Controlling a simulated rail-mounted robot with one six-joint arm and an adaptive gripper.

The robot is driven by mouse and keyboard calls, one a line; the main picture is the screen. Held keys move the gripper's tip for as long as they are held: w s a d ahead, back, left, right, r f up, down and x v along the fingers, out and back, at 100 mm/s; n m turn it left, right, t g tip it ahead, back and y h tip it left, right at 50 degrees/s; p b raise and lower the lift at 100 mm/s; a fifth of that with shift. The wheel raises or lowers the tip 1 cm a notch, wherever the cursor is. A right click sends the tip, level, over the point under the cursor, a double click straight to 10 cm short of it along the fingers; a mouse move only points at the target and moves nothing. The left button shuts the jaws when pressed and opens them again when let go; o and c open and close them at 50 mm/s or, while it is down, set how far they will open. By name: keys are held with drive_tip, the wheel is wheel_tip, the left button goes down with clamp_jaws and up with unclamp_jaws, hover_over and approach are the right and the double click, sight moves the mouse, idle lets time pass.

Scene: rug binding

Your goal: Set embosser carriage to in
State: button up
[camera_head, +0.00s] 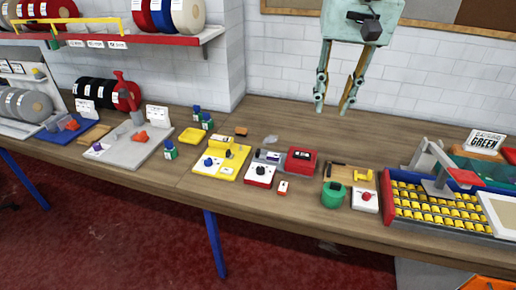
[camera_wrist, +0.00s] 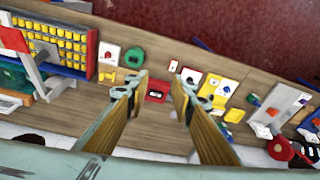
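No part is labelled as an embosser, so I cannot tell for sure which device it is or where its carriage stands. A large machine with rows of yellow keys (camera_head: 437,208), a blue and red frame and a grey arm (camera_head: 449,168) stands at the right of the bench. It also shows at the upper left of the wrist view (camera_wrist: 58,42). A small red box with a black label (camera_head: 301,160) lies mid-bench and shows between my fingers in the wrist view (camera_wrist: 157,92). My gripper (camera_head: 332,107) is open and empty, fingers down, above the back of the bench; its spread fingers show in the wrist view (camera_wrist: 160,80).
A white box with a red knob (camera_head: 365,199), a green cylinder (camera_head: 333,195), a red-and-white box with a black knob (camera_head: 260,174) and a yellow unit (camera_head: 228,157) crowd the bench front. The bench back is fairly clear.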

drive_tip(key=w+a+f+p, duration=0.1)
drive_tip(key=w+a+f, duration=0.1)
drive_tip(key=w, duration=0.4)
drive_tip(key=w+a+f, duration=0.2)
drive_tip(key=w, duration=0.4)
drive_tip(key=m+g+p, duration=0.2)
drive_tip(key=p, duration=0.2)
hover_over(258, 151)
wheel_tip(258, 151, down, 24)
drive_tip(key=shift+w+r, duration=0.1)
drive_tip(key=shift+w, duration=0.05)
drive_tip(key=shift+f+p, duration=0.3)
drive_tip(key=shift+f, duration=6.65)
drive_tip(key=shift+c, duration=0.7)
clamp_jaws()
